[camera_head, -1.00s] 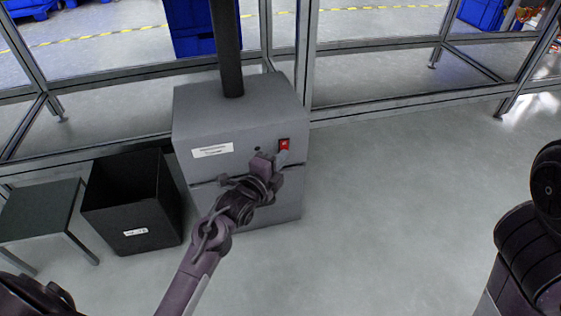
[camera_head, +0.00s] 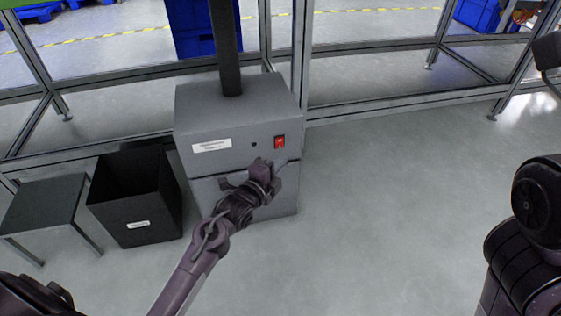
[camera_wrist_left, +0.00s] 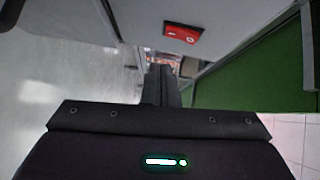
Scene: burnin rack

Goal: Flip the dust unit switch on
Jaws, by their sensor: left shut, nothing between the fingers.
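The dust unit (camera_head: 235,115) is a grey box with a dark vertical pipe on top. Its red rocker switch (camera_head: 279,142) sits on the upper right of the front face. The switch also shows in the left wrist view (camera_wrist_left: 184,34), near the top, with white marks on it. My left gripper (camera_head: 278,161) is just below the switch in the head view, apart from it, shut and empty. Its closed fingers (camera_wrist_left: 161,84) show in the left wrist view, below the switch. I cannot tell the switch's position for sure. My right arm shows at the right edge, but its gripper is not in view.
A black open bin (camera_head: 137,204) and a dark low table (camera_head: 42,206) stand left of the unit. A metal-framed partition (camera_head: 400,109) runs behind it. The floor (camera_head: 390,190) right of the unit is clear.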

